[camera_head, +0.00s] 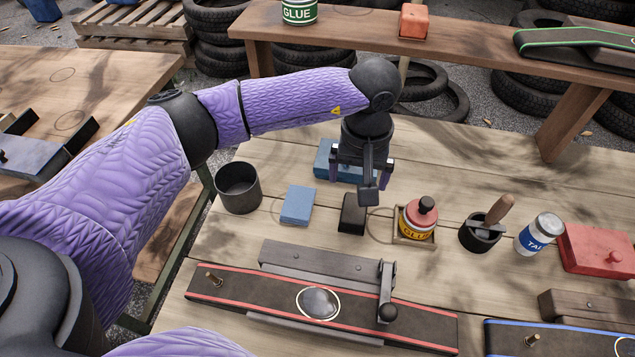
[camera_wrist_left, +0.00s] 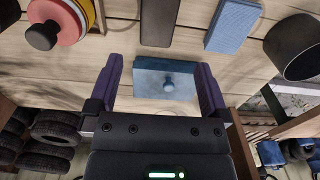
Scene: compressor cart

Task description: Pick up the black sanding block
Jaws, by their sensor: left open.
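The black sanding block (camera_head: 352,213) lies on the wooden table, between a blue block and the glue pot. In the left wrist view a dark block (camera_wrist_left: 157,20), which looks like it, is at the top edge and partly cut off. My left gripper (camera_head: 361,172) is open and points down, on the far side of the black block and apart from it. In the left wrist view its purple fingers (camera_wrist_left: 158,66) stand on either side of a blue lidded box with a knob (camera_wrist_left: 165,79); I cannot tell whether they touch it. My right gripper is not in view.
A blue block (camera_head: 297,205) and a dark cup (camera_head: 238,188) lie to the left. The glue pot (camera_head: 418,218) in its wooden holder and a mortar (camera_head: 480,233) stand to the right. A red-edged belt sander board (camera_head: 250,299) fills the front. Little room separates the black block from the glue holder.

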